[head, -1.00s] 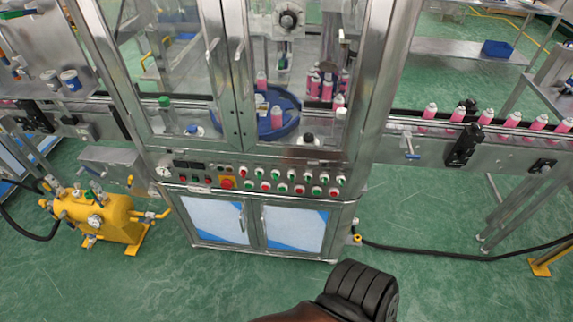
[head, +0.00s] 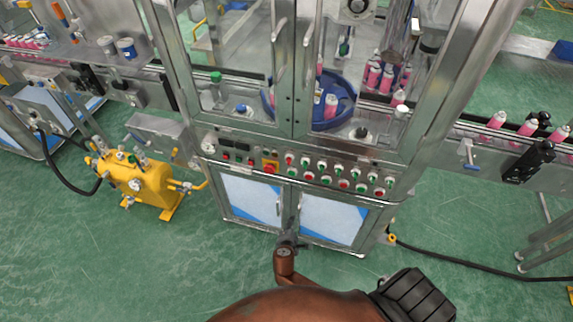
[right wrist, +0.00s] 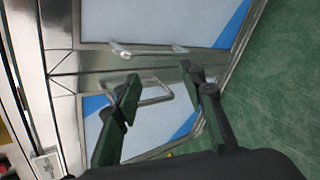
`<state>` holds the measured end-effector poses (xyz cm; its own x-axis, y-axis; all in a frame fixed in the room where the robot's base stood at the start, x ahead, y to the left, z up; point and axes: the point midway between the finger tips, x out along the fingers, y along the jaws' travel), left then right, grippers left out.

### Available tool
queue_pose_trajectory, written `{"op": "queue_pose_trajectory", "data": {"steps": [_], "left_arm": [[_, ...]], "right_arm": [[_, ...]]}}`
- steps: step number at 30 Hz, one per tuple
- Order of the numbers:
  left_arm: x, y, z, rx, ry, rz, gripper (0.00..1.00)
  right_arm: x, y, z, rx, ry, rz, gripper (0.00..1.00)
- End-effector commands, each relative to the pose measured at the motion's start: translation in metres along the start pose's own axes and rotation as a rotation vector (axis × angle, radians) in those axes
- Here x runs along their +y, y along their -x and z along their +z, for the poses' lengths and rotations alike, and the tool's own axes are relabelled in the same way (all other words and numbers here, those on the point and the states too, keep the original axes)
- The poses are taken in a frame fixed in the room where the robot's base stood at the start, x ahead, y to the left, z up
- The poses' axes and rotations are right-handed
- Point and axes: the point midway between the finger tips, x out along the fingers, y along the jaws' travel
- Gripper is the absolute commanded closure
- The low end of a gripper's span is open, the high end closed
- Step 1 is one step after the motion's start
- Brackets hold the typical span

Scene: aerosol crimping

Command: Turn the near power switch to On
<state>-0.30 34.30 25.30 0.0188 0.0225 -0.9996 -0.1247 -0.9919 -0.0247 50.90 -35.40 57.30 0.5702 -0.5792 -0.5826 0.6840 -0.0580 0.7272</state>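The cabinet's control panel (head: 330,182) runs below the glass doors in the head view. On it sits a red knob on a yellow plate (head: 270,167), which looks like a power switch; its setting is too small to read. My right gripper (head: 289,238) is low in front of the cabinet doors, below the panel and apart from the knob. In the right wrist view its two dark fingers (right wrist: 159,76) are spread with nothing between them, facing the lower doors and their handles (right wrist: 150,92). My left gripper is not in view.
Rows of red, green and white buttons (head: 340,175) lie right of the knob. A yellow tank (head: 140,183) stands on the left. A black hose (head: 470,267) crosses the floor on the right. The green floor before the cabinet is open.

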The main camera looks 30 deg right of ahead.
Motion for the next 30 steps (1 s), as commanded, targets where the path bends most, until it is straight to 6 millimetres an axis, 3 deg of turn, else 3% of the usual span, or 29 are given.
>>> {"op": "queue_pose_trajectory", "data": {"steps": [1,3,6,9,12,15,30], "left_arm": [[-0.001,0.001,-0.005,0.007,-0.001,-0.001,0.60],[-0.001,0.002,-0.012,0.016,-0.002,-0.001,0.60],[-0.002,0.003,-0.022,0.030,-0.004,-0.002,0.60],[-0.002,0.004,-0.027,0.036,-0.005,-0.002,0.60],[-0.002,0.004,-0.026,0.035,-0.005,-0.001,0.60],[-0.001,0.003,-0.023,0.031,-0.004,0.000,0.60],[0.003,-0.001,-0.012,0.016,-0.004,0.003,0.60]], "right_arm": [[0.056,0.019,0.003,-0.042,0.023,0.100,0.62],[0.119,0.049,0.014,-0.118,0.048,0.221,0.62],[0.187,0.092,0.030,-0.217,0.057,0.359,0.62],[0.228,0.128,0.045,-0.292,0.050,0.449,0.62],[0.250,0.150,0.054,-0.338,0.040,0.499,0.62],[0.259,0.154,0.060,-0.357,0.038,0.516,0.62],[0.291,0.099,0.081,-0.356,0.038,0.516,0.62]]}}
